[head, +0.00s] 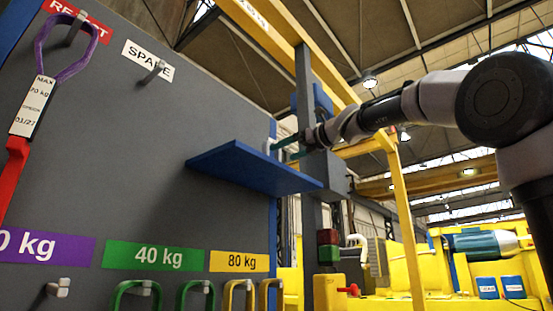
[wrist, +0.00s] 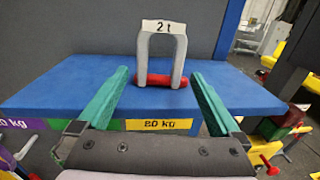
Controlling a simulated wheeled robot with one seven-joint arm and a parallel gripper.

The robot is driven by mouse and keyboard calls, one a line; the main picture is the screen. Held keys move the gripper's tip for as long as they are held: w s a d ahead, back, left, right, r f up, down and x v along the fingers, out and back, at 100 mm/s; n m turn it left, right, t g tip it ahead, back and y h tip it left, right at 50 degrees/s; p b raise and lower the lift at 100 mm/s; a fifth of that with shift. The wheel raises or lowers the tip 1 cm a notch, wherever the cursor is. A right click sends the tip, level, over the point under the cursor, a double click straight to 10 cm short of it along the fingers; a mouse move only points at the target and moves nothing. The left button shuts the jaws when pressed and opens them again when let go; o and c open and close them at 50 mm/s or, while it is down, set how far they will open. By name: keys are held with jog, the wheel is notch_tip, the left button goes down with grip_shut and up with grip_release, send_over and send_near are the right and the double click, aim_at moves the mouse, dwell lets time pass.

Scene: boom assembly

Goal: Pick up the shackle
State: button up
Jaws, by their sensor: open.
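The shackle (wrist: 181,45) is a grey U-shaped piece with a red pin across its lower end and a white tag reading "2t" at its top. In the wrist view it stands upright on the blue shelf (wrist: 60,85), near the grey board behind. My gripper (wrist: 160,84) is open, its two green fingers pointing toward the shackle from the front. The shackle is ahead of the fingertips and lies between their lines, a little right of centre. In the head view my gripper (head: 282,150) is over the shelf (head: 235,160); the shackle cannot be made out there.
The grey board (head: 120,190) carries hooks and weight labels. A purple and red sling (head: 40,100) hangs at left. Green shackles or loops (head: 195,290) hang below the shelf. A dark post (head: 305,110) and yellow frame (head: 405,230) stand at right.

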jog(key=x, duration=0.7)
jog(key=shift+r, duration=0.1)
grip_shut()
jog(key=shift+r, duration=0.1)
jog(key=shift+r, duration=4.95)
